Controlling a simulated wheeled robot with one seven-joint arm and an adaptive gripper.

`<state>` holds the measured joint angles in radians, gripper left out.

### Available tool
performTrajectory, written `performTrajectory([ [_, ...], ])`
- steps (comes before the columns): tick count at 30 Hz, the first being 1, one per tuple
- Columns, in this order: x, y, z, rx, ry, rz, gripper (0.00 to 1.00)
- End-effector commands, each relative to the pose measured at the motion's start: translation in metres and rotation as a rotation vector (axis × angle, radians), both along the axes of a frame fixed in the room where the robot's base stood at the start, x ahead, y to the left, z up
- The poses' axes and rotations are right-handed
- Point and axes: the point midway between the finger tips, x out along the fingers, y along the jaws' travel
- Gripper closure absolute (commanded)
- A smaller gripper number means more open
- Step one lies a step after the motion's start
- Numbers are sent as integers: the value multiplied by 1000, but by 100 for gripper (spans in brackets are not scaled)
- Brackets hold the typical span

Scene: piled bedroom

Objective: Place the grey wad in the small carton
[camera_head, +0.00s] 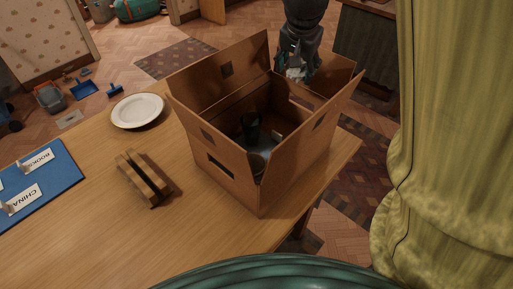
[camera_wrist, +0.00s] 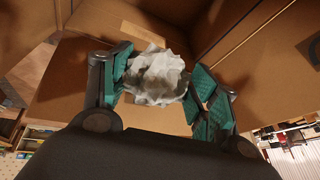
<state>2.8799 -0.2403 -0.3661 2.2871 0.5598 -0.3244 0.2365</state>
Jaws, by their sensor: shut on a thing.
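The grey wad (camera_wrist: 157,76) is a crumpled pale ball held between the green pads of my gripper (camera_wrist: 158,84) in the wrist view. In the head view the wad (camera_head: 295,73) shows as a small light patch under my gripper (camera_head: 297,66). My gripper is shut on it at the far side of the open carton (camera_head: 235,190), near the raised flaps. The carton is brown cardboard with its flaps up and stands on the wooden table. The wad's exact height over the rim is unclear.
A white plate (camera_head: 138,110) and a wooden slotted block (camera_head: 144,178) lie left of the carton. A blue mat (camera_head: 52,181) with labelled cards is at the far left. A green curtain (camera_head: 440,150) hangs at the right. Bare table lies in front of the carton.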

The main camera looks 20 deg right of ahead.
Motion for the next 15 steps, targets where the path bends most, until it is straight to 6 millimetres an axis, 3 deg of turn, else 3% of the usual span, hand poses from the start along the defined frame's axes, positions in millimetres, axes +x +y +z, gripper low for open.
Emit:
performTrajectory([
  [1,0,0,-16,0,0,0,52],
  [3,0,0,-24,0,0,0,52],
  [11,0,0,-38,1,1,0,52],
  [15,0,0,-55,4,2,0,52],
])
